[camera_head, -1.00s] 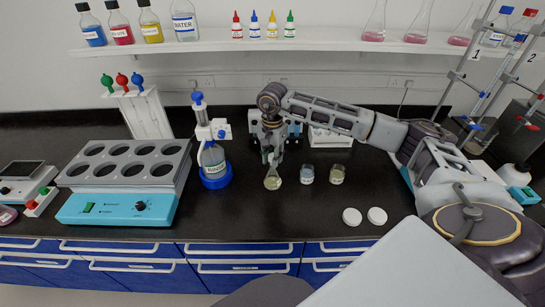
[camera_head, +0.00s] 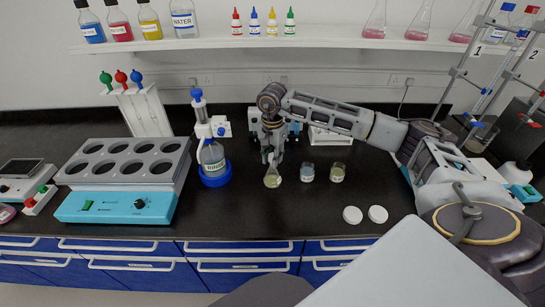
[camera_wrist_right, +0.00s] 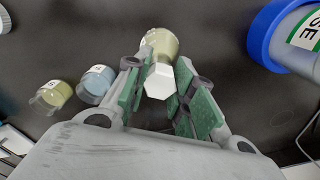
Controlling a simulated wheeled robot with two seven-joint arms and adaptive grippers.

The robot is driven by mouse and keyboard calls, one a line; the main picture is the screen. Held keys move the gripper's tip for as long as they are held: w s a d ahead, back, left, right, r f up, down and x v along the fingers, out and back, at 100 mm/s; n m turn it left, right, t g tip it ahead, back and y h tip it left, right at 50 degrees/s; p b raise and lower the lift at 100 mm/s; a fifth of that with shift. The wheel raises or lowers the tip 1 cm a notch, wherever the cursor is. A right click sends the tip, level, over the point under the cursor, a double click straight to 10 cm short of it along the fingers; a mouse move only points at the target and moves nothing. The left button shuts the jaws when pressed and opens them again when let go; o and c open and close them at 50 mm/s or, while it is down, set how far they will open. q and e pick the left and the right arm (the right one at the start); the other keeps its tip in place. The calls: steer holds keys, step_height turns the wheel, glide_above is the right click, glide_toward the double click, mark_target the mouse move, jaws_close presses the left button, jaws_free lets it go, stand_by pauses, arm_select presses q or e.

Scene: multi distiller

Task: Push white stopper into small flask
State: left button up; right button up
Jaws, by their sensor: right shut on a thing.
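The small flask (camera_head: 272,179) stands upright on the black bench and holds pale yellow liquid. It also shows in the right wrist view (camera_wrist_right: 160,40), just beyond the fingertips. The white stopper (camera_wrist_right: 160,82) has a hexagonal end and sits between the green-padded fingers of my right gripper (camera_wrist_right: 163,88). My right gripper (camera_head: 269,153) points down over the flask, shut on the stopper, in line with the flask's neck. The fingers and stopper hide the mouth, so I cannot tell how deep the stopper sits. My left gripper is not in view.
Two small beakers, blue (camera_head: 308,173) and yellowish (camera_head: 337,173), stand right of the flask. Two white discs (camera_head: 353,215) lie in front of them. A rinse bottle (camera_head: 213,160) in a blue ring stands left. Bare bench lies in front of the flask.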

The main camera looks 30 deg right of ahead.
steer(key=o, duration=0.7)
steer(key=shift+o, duration=0.2)
step_height(320, 180, up, 12)
stand_by(0.6)
stand_by(1.1)
